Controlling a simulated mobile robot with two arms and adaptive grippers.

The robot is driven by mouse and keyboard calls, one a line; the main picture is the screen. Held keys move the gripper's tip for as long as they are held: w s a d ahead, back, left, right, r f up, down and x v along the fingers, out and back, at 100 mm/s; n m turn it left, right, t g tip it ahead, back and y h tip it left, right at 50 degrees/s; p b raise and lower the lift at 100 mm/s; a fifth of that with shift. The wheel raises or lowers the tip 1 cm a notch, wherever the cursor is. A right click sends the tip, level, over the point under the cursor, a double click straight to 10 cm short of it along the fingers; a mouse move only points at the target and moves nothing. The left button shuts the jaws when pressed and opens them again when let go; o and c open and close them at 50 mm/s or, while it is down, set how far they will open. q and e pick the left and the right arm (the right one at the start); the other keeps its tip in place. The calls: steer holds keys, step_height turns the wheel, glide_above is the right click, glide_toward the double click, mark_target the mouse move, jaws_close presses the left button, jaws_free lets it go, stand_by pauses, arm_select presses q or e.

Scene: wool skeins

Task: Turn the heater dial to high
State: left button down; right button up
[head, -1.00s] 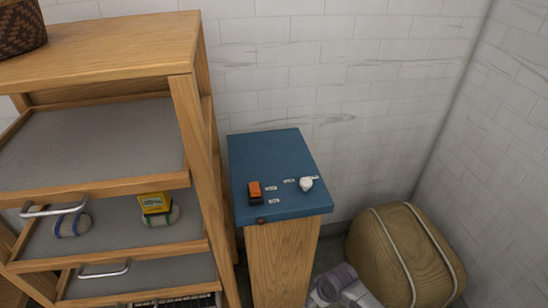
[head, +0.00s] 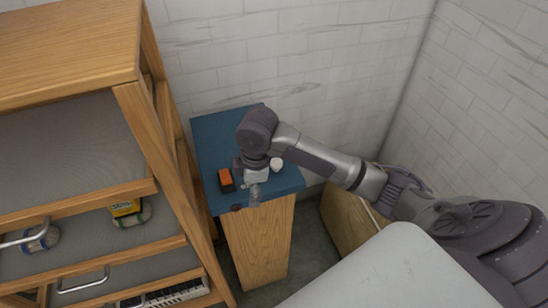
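The white dial (head: 276,164) sits on the blue top (head: 220,132) of a narrow wooden stand. It shows just right of my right gripper (head: 256,190), which points down over the front part of the blue top. My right arm reaches in from the right and its wrist covers part of the top. I cannot tell whether the fingers are open or whether they touch the dial. The small labels by the dial are mostly hidden. An orange and black switch (head: 226,179) is left of the gripper. My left gripper is out of view.
A wooden shelf unit (head: 150,130) with grey trays and metal handles stands close on the left. A tiled wall stands behind.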

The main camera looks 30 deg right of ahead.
steer(key=w+d+r, duration=0.5)
steer(key=d+r, duration=0.1)
steer(key=d, duration=0.1)
step_height(320, 180, up, 6)
steer(key=n+g, duration=0.1)
glide_above(276, 162)
steer(key=shift+h, duration=0.4)
step_height(276, 162, down, 14)
steer(key=shift+r+p, duration=0.1)
steer(key=shift+p, duration=0.85)
